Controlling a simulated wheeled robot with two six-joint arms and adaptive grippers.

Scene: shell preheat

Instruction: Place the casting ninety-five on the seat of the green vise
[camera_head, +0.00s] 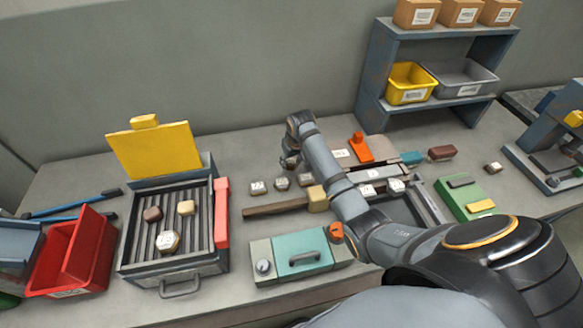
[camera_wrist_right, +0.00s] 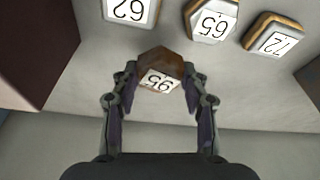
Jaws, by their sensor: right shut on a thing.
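The casting ninety-five (camera_wrist_right: 160,74), brown with a white "95" label, sits between the fingertips of my right gripper (camera_wrist_right: 160,90) in the right wrist view. The gripper is shut on it. In the head view my right gripper (camera_head: 290,160) is at the back of the bench, partly hidden by its own arm, and I cannot make out the casting there. A green block-like fixture (camera_head: 457,200) with a dark bar and a yellow bar stands on the right of the bench. I cannot tell for certain that it is the green vise. My left gripper is out of view.
Labelled castings 62 (camera_wrist_right: 130,8), 65 (camera_wrist_right: 211,20) and 72 (camera_wrist_right: 274,38) lie near the gripper. A slatted heater with a raised yellow lid (camera_head: 155,150) and a red bin (camera_head: 72,255) are left. A teal-fronted box (camera_head: 301,252) stands in front. A shelf (camera_head: 375,65) is behind.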

